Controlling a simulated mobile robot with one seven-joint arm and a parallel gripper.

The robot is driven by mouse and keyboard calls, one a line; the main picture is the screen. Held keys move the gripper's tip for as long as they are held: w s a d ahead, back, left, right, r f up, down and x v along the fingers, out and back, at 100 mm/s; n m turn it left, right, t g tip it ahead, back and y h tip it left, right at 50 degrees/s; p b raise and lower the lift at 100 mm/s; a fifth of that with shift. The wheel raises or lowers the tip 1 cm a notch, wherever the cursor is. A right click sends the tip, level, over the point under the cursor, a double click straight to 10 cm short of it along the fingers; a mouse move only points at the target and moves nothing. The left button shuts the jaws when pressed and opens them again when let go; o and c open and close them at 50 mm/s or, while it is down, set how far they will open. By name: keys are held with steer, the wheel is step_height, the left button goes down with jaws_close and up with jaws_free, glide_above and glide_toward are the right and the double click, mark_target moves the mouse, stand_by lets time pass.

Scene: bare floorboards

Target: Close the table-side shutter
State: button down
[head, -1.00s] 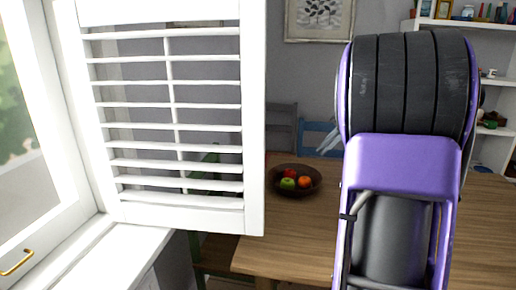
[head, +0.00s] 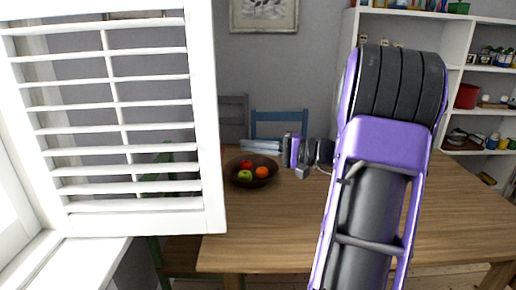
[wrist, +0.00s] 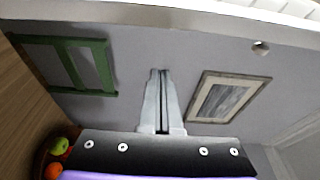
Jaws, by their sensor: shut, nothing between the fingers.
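The white louvered shutter (head: 207,150) fills the left of the head view. It stands swung out from the window into the room, on the side towards the table (head: 300,237). My gripper (head: 242,146) is to the right of the shutter's free edge, over the table near the fruit bowl, with its fingers pointing left. A gap shows between fingertips and shutter in the picture; the depth between them I cannot tell. In the wrist view my gripper (wrist: 160,74) is shut and empty, with grey wall behind its fingers.
A dark bowl (head: 239,179) of fruit is on the table below my gripper. A blue chair (head: 281,117) and a grey chair (head: 233,112) stand behind it. White shelves (head: 452,45) are at the right. The window sill (head: 75,262) is at lower left.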

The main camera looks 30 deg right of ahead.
steer(key=shift+w+a, duration=0.15)
steer(key=shift+a, duration=1.3)
steer(key=shift+w+a, duration=0.15)
steer(key=shift+a, duration=1.25)
